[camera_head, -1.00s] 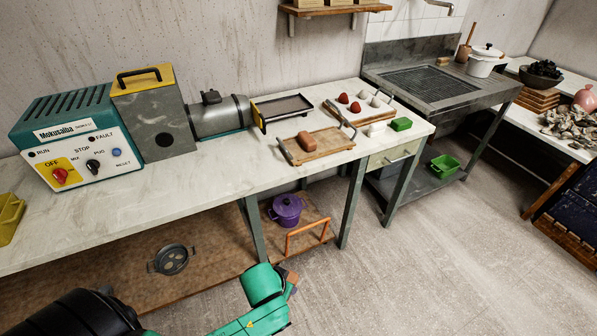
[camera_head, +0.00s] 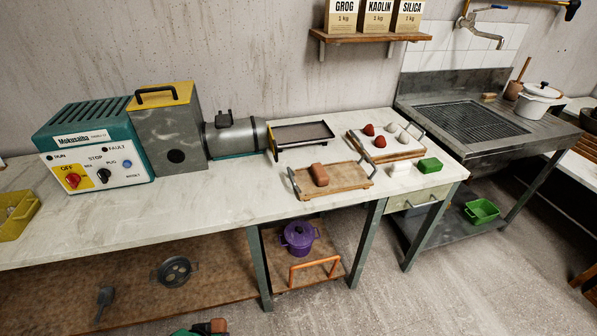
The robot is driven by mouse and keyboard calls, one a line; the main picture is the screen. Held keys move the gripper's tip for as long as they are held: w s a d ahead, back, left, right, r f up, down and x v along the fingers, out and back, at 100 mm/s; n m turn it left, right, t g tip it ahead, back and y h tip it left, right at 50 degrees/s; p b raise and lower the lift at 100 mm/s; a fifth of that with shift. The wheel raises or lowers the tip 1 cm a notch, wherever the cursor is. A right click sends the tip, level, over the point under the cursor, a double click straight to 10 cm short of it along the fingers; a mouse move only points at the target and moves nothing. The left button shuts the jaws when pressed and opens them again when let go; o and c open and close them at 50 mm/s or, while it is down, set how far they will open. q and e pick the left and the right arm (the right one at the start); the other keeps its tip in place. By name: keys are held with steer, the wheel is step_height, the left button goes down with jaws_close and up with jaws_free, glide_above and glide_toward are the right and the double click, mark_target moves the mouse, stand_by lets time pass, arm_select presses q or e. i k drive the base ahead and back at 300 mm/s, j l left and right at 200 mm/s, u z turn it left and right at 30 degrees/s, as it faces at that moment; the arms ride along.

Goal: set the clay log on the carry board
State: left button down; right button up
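The clay log (camera_head: 319,174), a short reddish-brown block with rounded edges, rests on the left half of the carry board (camera_head: 351,178). The carry board is a wooden board with a metal handle at each end, lying on the bench near its front edge. No gripper touches the log or the board. Only a small green, dark and orange-brown piece, which seems to be part of my arm, shows at the bottom edge. No gripper fingers can be made out.
A pug mill (camera_head: 166,128) with a dark tray (camera_head: 302,134) at its outlet stands behind the board.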

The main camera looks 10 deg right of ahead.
mark_target(349, 174)
steer(key=i+l+u, duration=0.25)
steer(key=l, duration=1)
steer(key=l+u, duration=0.3)
steer(key=l, duration=0.9)
steer(key=k+l+u, duration=0.25)
steer(key=l, duration=0.95)
steer(key=i+l, duration=0.05)
steer(key=i, duration=0.05)
